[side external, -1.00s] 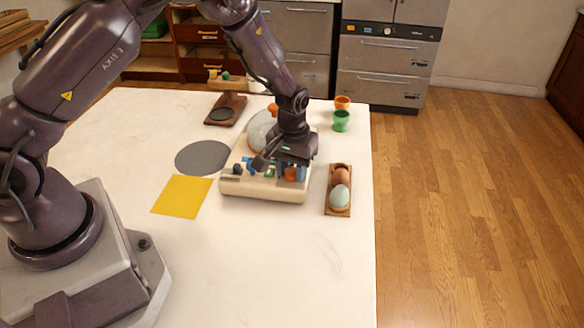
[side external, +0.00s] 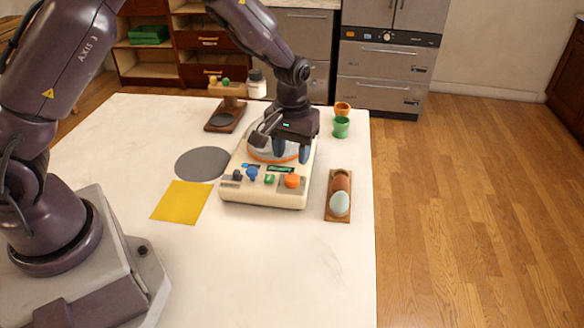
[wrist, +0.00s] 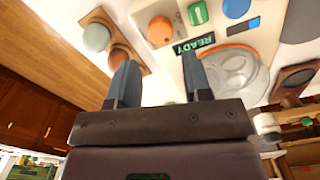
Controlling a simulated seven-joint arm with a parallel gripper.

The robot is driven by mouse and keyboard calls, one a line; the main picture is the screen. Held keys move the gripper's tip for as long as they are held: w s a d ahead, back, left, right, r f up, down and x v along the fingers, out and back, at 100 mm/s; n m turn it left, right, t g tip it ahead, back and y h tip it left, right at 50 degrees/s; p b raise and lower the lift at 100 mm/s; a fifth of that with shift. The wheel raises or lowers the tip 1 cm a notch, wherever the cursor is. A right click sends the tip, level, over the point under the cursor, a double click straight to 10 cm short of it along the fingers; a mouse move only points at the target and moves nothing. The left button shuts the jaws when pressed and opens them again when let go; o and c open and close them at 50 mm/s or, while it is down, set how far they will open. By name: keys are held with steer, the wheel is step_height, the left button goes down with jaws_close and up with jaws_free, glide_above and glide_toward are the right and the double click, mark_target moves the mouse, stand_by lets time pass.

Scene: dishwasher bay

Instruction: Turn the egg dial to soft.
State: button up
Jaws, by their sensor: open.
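The cream egg cooker (side external: 262,196) stands on the white table with a row of controls on its front. An orange round dial (side external: 291,181) is at the right end; it also shows in the wrist view (wrist: 160,31). Left of it are a green control (side external: 269,180), a blue knob (side external: 252,174) and a dark knob (side external: 237,175). A sign reading READY (wrist: 194,45) is behind them. I cannot read the dial's setting. My gripper (wrist: 158,80) is open and empty, its fingers apart, above the cooker behind the orange dial and touching no dial.
A wooden holder (side external: 338,216) with a brown and a pale blue egg lies right of the cooker. Green (side external: 340,127) and orange (side external: 342,108) cups stand behind. A grey mat (side external: 201,163) and yellow sheet (side external: 181,202) lie left. The front table is clear.

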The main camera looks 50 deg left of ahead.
mark_target(292, 177)
step_height(292, 177, up, 6)
steer(key=shift+r, duration=0.2)
stand_by(0.3)
steer(key=s+r+m+t, duration=0.2)
steer(key=s+r+m, duration=0.1)
steer(key=s+r, duration=0.5)
steer(key=s+r+m+t, duration=0.3)
steer(key=s+r, duration=0.5)
steer(key=s, duration=0.6)
steer(key=shift+s+d+r+t, duration=0.3)
steer(key=shift+s+d+r, duration=0.05)
steer(key=shift+s+d, duration=0.05)
